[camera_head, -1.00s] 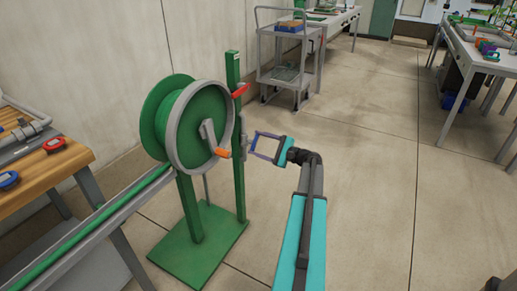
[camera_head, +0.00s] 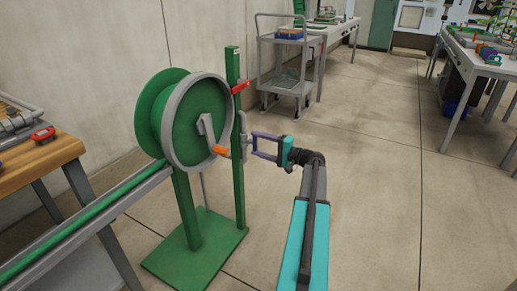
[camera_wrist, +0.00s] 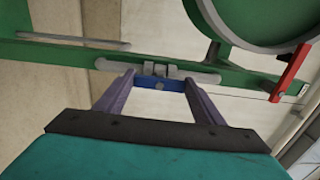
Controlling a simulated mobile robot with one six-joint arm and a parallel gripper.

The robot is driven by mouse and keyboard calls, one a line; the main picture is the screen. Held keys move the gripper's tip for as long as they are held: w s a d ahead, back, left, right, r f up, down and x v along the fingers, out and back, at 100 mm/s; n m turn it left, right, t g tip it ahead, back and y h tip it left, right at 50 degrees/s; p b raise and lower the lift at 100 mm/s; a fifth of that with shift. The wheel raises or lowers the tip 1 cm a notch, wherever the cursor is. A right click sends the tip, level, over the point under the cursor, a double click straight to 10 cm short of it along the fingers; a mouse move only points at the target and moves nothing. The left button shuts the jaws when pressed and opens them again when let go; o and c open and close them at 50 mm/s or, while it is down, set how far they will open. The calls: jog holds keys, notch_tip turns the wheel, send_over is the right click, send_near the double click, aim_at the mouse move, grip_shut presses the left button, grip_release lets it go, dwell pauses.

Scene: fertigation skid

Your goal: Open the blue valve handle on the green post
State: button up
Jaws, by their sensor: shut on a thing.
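The green post (camera_head: 237,150) stands upright on a green base plate, right of the hose reel. In the wrist view the post (camera_wrist: 60,52) runs across the picture. The blue valve handle (camera_wrist: 160,85) shows there as a short blue bar between my fingertips, in front of a grey fitting (camera_wrist: 158,68) on the post. My gripper (camera_head: 251,146) has its purple fingers reaching to the post from the right in the head view. In the wrist view my gripper (camera_wrist: 159,86) is shut on the blue handle. The handle is hardly visible in the head view.
A green hose reel (camera_head: 195,122) with an orange-knobbed crank (camera_head: 216,146) stands close left of my fingers. A red handle (camera_head: 240,87) sits higher on the post. A wooden-topped bench (camera_head: 50,155) is at left, a grey cart (camera_head: 287,65) behind.

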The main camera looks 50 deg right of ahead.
dwell(0.3)
jog(key=o, duration=1.1)
jog(key=shift+c, duration=0.2)
jog(key=shift+s, duration=0.1)
jog(key=p+v, duration=0.2)
jog(key=v, duration=1.1)
jog(key=shift+s+p, duration=0.35)
jog(key=shift+w+f, duration=0.1)
